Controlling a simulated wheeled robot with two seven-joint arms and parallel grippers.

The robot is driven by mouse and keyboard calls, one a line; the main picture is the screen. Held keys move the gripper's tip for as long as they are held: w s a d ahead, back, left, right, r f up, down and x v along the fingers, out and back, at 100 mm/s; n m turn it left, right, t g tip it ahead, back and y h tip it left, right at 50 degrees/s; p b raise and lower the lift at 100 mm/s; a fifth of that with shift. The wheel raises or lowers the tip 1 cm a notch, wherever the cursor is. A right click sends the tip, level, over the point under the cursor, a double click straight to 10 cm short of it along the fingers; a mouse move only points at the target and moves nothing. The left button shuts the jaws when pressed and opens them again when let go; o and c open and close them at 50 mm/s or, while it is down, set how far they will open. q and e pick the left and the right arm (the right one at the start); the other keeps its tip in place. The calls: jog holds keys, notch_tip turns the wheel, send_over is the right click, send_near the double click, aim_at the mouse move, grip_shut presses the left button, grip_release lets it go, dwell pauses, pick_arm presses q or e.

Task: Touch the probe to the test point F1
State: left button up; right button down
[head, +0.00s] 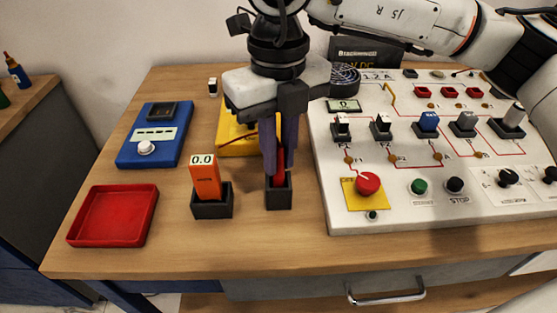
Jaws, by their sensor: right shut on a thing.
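My right gripper (280,165) points straight down and is shut on the red probe (281,172). The probe's lower end is in a small black holder (279,196) on the table; the fingers hide much of it. An orange meter reading 0.0 (206,178) stands in another black holder (212,208) to the left. The white panel (400,216) on the right bears several small copper-coloured points along red lines, such as one at the left (349,159). My left gripper is not in view.
A red emergency-type button (368,184), black switches (381,127) and knobs rise from the panel. A yellow box (232,133) stands behind the gripper. A blue device (153,135) and an empty red tray (115,216) are at left. The table's front strip (240,250) is clear.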

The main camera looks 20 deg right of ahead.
notch_tip(320, 180, up, 10)
jog(key=shift+p, duration=0.4)
notch_tip(320, 180, up, 7)
jog(key=p, duration=0.5)
jog(key=shift+f, duration=0.15)
